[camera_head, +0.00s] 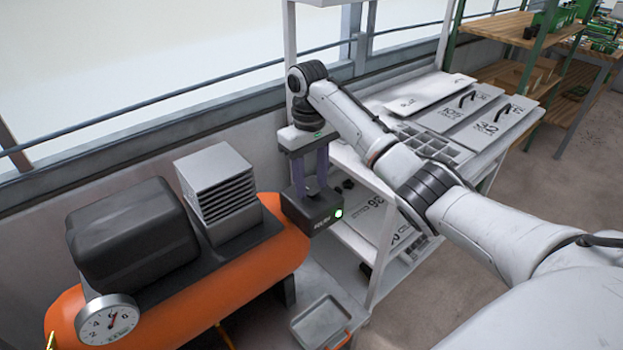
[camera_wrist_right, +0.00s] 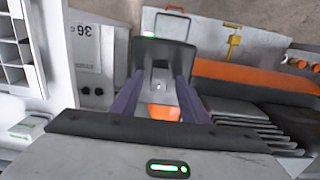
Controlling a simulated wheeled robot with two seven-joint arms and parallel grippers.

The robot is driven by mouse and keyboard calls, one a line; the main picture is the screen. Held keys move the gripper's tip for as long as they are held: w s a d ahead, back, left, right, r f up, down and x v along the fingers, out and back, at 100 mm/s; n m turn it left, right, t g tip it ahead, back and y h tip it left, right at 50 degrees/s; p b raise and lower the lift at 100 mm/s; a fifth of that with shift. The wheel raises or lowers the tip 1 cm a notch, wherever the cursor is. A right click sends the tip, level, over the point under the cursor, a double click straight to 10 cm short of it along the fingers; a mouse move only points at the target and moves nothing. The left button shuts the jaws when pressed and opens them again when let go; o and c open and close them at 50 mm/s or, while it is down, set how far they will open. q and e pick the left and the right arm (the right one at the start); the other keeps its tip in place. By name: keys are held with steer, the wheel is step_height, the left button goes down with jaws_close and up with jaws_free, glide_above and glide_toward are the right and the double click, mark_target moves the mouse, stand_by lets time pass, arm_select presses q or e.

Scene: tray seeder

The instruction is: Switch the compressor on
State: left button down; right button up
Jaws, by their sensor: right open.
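The compressor has an orange tank (camera_head: 185,312), a black motor housing (camera_head: 130,235) and a grey finned block (camera_head: 215,190). A black switch box (camera_head: 312,212) sits at the tank's right end, with a small bright green-white light on its side. My right gripper (camera_head: 313,190) points down at the top of this box with its two purple fingers apart. In the right wrist view the box (camera_wrist_right: 165,57) lies between and beyond the open fingers (camera_wrist_right: 160,80). Whether the fingers touch it cannot be told. My left gripper is not in view.
A pressure gauge (camera_head: 106,320) is at the compressor's front left. A grey tray (camera_head: 322,322) lies below the box. A rack with numbered panels (camera_head: 487,122) and a compartment tray (camera_head: 432,147) stands to the right. A window wall runs behind.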

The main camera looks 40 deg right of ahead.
mark_target(311, 190)
step_height(311, 190, up, 10)
steer(key=shift+w+r, duration=0.15)
steer(key=shift+w, duration=0.05)
stand_by(0.3)
steer(key=shift+s, duration=0.1)
stand_by(0.3)
